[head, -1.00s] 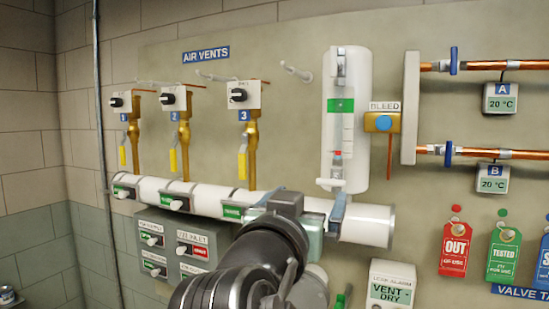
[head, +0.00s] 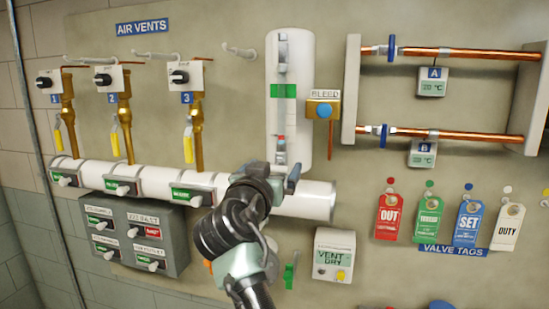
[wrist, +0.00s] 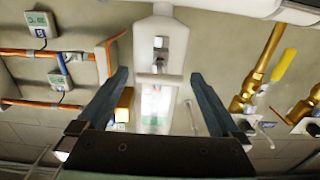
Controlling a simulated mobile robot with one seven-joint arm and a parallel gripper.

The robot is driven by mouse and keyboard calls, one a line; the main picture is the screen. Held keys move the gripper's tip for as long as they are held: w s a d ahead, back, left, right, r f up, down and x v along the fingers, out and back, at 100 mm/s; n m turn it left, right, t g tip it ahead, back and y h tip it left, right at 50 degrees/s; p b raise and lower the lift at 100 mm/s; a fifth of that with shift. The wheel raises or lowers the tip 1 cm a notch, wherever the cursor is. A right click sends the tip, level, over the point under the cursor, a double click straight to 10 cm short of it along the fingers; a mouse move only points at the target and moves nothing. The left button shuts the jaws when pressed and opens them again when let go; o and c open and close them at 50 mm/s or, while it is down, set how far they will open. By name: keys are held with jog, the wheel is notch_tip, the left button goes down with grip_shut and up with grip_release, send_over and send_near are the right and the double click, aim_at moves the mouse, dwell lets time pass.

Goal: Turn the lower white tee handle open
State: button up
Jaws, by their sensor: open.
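The white gauge column (head: 302,110) stands upright on the wall panel, with a green label at its middle. The lower white tee handle (head: 275,171) is at its foot, just above the white pipe, partly hidden by my gripper. In the wrist view, which is upside down, the lower tee handle (wrist: 158,79) shows as a pale bar across the column, beside a grey valve body. My gripper (wrist: 160,77) is open, with one blue-grey finger on each side of the column. The handle shows between the fingers; I cannot tell the depth gap. Nothing is held.
A thick white pipe (head: 315,200) runs across below the column. The brass bleed block (head: 324,109) sits close on its right. Brass vent valves (head: 195,125) stand to the left. A grey switch box (head: 130,235) and the leak alarm box (head: 335,258) are lower down.

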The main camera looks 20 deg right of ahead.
jog(key=shift+w+d, duration=0.3)
jog(key=shift+w, duration=0.1)
jog(key=c, duration=1.4)
